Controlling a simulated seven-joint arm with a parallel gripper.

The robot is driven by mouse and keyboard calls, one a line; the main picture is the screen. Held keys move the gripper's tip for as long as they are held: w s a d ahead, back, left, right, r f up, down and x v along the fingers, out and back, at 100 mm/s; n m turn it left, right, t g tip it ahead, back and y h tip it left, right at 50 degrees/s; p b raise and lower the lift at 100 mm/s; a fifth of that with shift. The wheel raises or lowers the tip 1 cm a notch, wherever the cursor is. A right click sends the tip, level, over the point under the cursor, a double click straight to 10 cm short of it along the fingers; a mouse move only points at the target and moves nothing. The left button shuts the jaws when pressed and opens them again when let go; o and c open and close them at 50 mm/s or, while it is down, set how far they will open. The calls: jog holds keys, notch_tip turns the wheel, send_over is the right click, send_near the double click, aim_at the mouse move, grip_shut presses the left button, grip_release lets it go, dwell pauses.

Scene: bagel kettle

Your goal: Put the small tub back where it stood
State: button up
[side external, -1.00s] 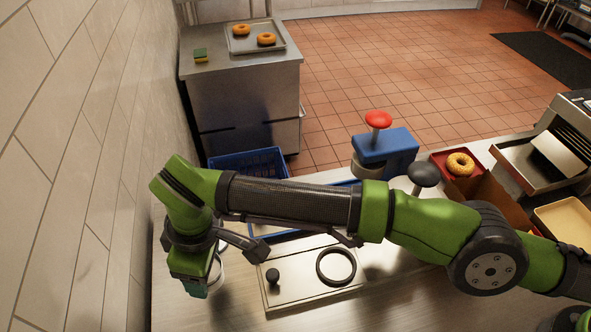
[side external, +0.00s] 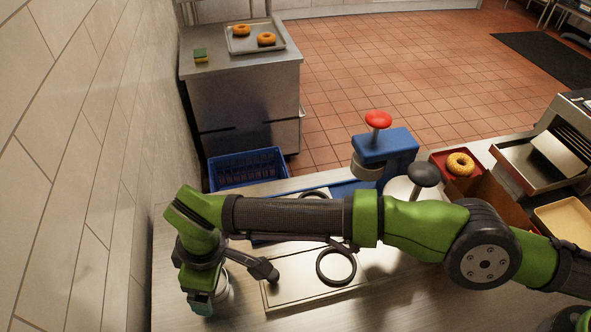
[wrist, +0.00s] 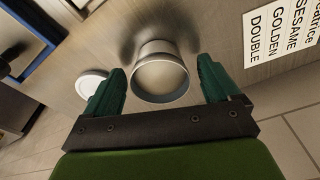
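The small tub (wrist: 160,78), a round metallic cup, shows in the middle of the wrist view, with its shadow on the counter behind it. My gripper (wrist: 162,80) is open, with one teal finger on each side of the tub and a gap visible on both sides. In the side external view my gripper (side external: 201,303) is low at the left end of the counter. A pale round shape (side external: 223,288) beside it is partly hidden by my arm; I cannot tell for sure that it is the tub.
A white disc (wrist: 91,83) lies left of the tub. A printed sign (wrist: 283,35) is at right. A metal plate (side external: 290,290) with a black ring (side external: 336,281) lies beside my gripper. A blue press (side external: 385,147) and red tray (side external: 440,160) stand farther right. The tiled wall (side external: 90,180) is close at left.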

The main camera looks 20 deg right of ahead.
notch_tip(320, 180, up, 12)
jog(key=d, duration=0.1)
jog(key=w+d+r+m+t, duration=0.1)
jog(key=w+d+r, duration=0.2)
jog(key=d+r, duration=0.3)
jog(key=w+d+r+m, duration=0.2)
jog(key=w+d+r, duration=0.2)
jog(key=d+r, duration=0.2)
jog(key=d+r+m+t+y, duration=0.15)
jog(key=d+r+m, duration=0.3)
jog(key=d, duration=1.05)
jog(key=s+d+r+m+t, duration=0.1)
jog(key=s+d+m, duration=0.1)
jog(key=d, duration=0.5)
jog(key=s+d+m+t, duration=0.1)
jog(key=s+d+m, duration=0.1)
jog(key=d, duration=0.5)
jog(key=s+d+f+m+t, duration=0.2)
jog(key=s+d+f+m, duration=0.4)
jog(key=s+d, duration=0.3)
jog(key=shift+s+d+f+m+h, duration=0.25)
jog(key=shift+s+d+m+h, duration=0.15)
jog(key=shift+d, duration=0.7)
